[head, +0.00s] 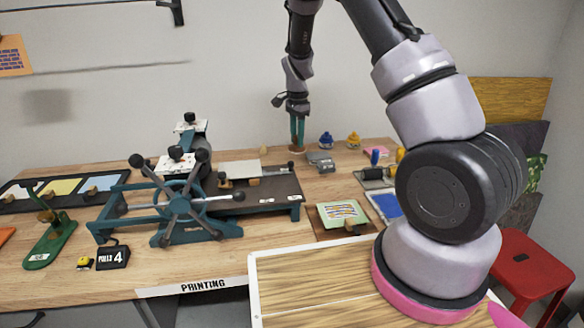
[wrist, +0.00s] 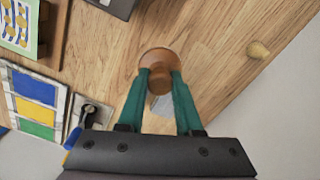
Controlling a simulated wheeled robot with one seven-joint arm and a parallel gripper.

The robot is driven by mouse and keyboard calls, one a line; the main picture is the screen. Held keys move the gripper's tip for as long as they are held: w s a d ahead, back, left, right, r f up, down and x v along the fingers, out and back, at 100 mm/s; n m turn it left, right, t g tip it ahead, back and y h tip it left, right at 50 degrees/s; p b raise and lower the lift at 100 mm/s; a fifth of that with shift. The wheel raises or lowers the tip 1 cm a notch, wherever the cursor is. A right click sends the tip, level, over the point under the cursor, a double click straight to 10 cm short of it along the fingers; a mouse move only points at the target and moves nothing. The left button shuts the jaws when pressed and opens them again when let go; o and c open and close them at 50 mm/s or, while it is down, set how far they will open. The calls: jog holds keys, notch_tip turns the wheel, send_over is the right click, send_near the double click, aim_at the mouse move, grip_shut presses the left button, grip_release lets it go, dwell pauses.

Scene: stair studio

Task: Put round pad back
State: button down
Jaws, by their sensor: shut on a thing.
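The round pad (wrist: 160,56) is a brown disc with a raised round knob, in the wrist view. My gripper (wrist: 160,74) is shut on its knob, with a teal finger on each side. In the head view my gripper (head: 297,144) points down at the back of the wooden table. A pale grey patch (wrist: 160,105) shows between the fingers, partly hidden by them. I cannot tell whether the pad touches the table or hangs just above it.
A small wooden knob (wrist: 258,50) stands near the table edge. A blue-handled tool (wrist: 80,122) and a colour tray (wrist: 62,98) are beside my gripper. Blue and yellow pots (head: 326,140) stand to its right. A teal printing press (head: 185,205) fills the left.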

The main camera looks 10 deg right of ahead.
aim_at(297, 152)
notch_tip(297, 152, down, 6)
jog(key=shift+w, duration=0.15)
jog(key=shift+f, duration=1.75)
jog(key=shift+f, duration=0.1)
jog(key=c, duration=0.6)
grip_release()
